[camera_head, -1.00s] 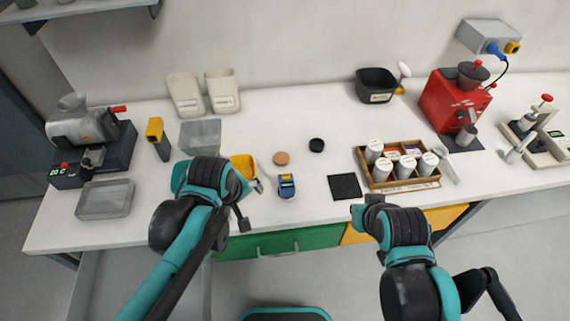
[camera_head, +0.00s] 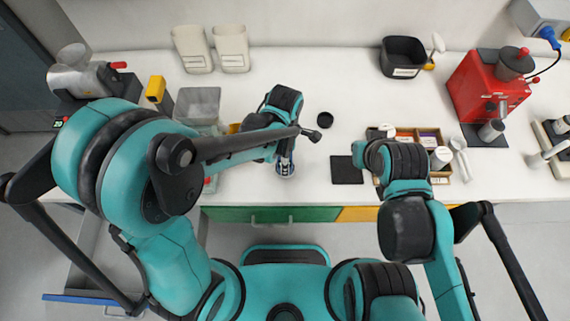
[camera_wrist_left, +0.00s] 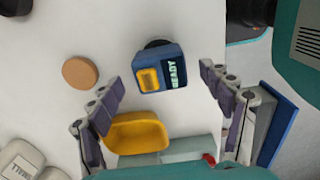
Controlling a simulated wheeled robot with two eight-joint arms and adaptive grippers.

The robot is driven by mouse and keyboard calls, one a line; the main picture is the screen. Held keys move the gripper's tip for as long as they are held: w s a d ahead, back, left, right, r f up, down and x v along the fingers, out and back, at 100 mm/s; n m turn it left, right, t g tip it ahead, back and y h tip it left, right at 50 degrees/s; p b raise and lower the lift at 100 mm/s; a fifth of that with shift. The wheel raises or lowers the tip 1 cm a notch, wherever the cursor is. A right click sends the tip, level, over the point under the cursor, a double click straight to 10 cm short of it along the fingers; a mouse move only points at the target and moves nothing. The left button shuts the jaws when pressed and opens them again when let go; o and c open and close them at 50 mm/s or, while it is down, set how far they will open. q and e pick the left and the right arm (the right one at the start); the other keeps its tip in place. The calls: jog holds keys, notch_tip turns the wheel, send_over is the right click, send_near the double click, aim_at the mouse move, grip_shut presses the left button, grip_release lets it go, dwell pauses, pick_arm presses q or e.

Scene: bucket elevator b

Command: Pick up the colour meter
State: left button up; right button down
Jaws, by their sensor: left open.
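The colour meter, a small blue block with a yellow button and a display reading READY, rests on the white bench in the left wrist view (camera_wrist_left: 173,78). My left gripper (camera_wrist_left: 160,90) is open, its fingers spread to either side and the meter ahead between the fingertips, apart from both. In the head view, my left gripper (camera_head: 286,152) hangs over the front of the bench and hides most of the meter (camera_head: 286,170).
A yellow scoop (camera_wrist_left: 137,133) lies close to one left finger, with a round cork-coloured disc (camera_wrist_left: 80,72) further off. A black square mat (camera_head: 347,170) and black round cap (camera_head: 325,120) lie to the right. The wooden tray (camera_head: 440,180) holds canisters.

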pick_arm(q)
notch_tip(320, 180, down, 2)
jog(key=shift+f, duration=0.1)
jog(key=shift+c, duration=0.3)
jog(key=c, duration=1.7)
